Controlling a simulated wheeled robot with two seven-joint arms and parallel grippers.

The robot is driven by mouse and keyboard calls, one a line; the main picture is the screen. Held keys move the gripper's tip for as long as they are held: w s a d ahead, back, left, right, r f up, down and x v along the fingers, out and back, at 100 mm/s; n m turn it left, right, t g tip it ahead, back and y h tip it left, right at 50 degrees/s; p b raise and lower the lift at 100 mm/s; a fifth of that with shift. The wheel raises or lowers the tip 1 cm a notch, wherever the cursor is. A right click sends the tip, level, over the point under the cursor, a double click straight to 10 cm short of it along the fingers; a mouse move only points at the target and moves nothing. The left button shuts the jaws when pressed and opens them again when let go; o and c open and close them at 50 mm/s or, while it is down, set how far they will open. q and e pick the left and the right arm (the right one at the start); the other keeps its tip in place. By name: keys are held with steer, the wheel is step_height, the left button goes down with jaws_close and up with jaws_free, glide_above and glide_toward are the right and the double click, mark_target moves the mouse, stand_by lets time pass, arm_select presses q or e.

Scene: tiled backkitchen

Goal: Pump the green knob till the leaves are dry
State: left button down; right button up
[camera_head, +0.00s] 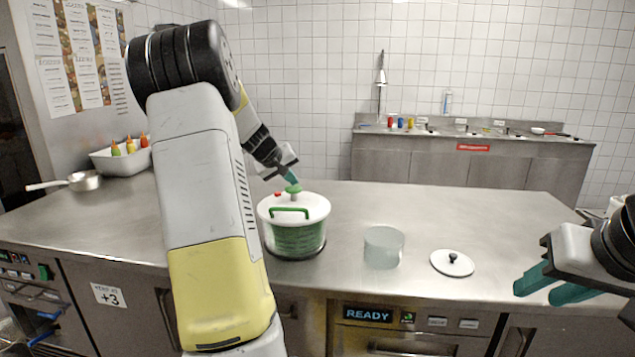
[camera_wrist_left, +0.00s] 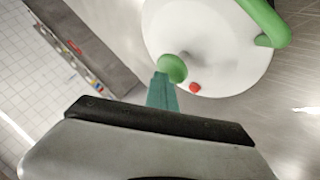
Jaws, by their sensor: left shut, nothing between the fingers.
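The salad spinner (camera_head: 295,239) stands on the steel counter, with a white lid, a green handle (camera_head: 289,211) and green contents showing through its clear wall. Its green knob (camera_head: 293,189) is on top of the lid; it also shows in the left wrist view (camera_wrist_left: 172,68). A small red button (camera_wrist_left: 195,88) sits beside the knob. My left gripper (camera_head: 290,177) is shut and empty, its teal fingertips right at the knob; in the left wrist view the fingertips (camera_wrist_left: 161,84) overlap the knob's edge. Contact cannot be told for certain. My right gripper (camera_head: 549,284) is open and empty at the right.
A clear container (camera_head: 383,247) and a white lid with a black knob (camera_head: 452,263) are right of the spinner. A saucepan (camera_head: 82,181) and a white bin of bottles (camera_head: 122,158) are at the far left. The counter behind the container is clear.

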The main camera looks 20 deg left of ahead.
mark_target(292, 188)
arm_select(q)
steer(key=shift+f, duration=0.7)
stand_by(0.3)
steer(key=shift+r, duration=2.25)
steer(key=shift+r, duration=2.5)
step_height(292, 188, up, 4)
steer(key=shift+f, duration=0.1)
stand_by(0.4)
